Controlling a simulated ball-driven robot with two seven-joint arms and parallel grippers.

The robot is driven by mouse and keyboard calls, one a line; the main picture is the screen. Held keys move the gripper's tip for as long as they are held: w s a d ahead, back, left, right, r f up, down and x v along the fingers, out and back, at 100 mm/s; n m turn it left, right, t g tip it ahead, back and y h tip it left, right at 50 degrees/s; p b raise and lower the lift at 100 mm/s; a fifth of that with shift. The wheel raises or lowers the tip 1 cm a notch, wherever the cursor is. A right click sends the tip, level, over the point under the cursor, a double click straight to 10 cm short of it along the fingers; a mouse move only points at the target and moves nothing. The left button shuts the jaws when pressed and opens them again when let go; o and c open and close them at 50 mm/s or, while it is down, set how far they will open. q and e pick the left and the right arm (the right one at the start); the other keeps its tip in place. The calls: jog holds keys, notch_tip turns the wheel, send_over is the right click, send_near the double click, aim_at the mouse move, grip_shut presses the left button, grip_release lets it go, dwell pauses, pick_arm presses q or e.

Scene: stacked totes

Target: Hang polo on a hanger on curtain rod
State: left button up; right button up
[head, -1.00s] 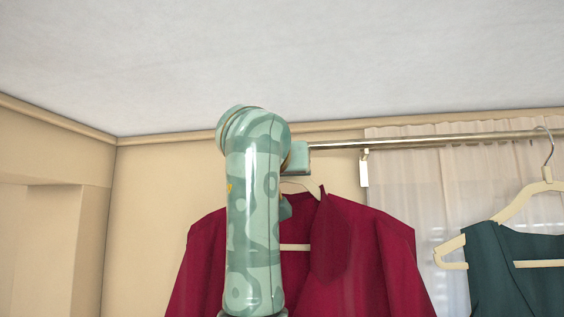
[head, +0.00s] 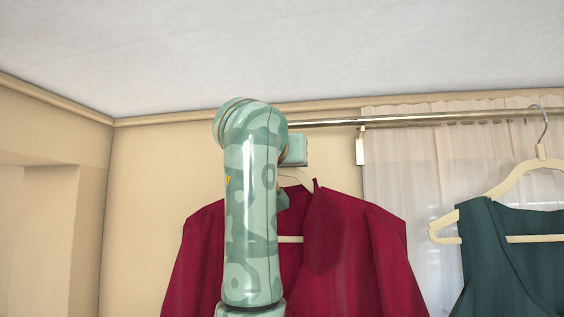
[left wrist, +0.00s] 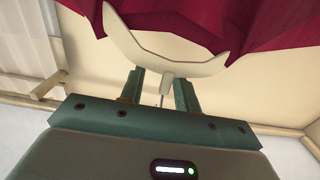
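The dark red polo (head: 345,240) hangs open-fronted on a cream hanger (head: 290,239) in the middle of the head view. My left gripper (head: 286,198) is at the hanger's top, largely hidden behind my arm. In the left wrist view, the hanger (left wrist: 155,65) has its neck between the two fingers (left wrist: 160,90), with the polo (left wrist: 210,20) beyond it. The hook is mostly hidden, and I cannot see it touching the rod. The brass curtain rod (head: 420,117) runs behind and above the gripper. My right gripper is in neither view.
A dark teal sleeveless garment (head: 500,260) hangs on a cream hanger (head: 520,175) at the right of the rod. A pale curtain (head: 405,165) is behind. A rod bracket (head: 361,148) is right of my gripper. The beige wall at left is bare.

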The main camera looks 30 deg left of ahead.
pick_arm(q)
jog(key=shift+s+d+f+b, duration=0.1)
jog(key=shift+s+d+b, duration=0.05)
jog(key=shift+s+b, duration=0.3)
jog(key=b+v, duration=0.6)
jog(key=v, duration=0.9)
jog(key=shift+s, duration=0.25)
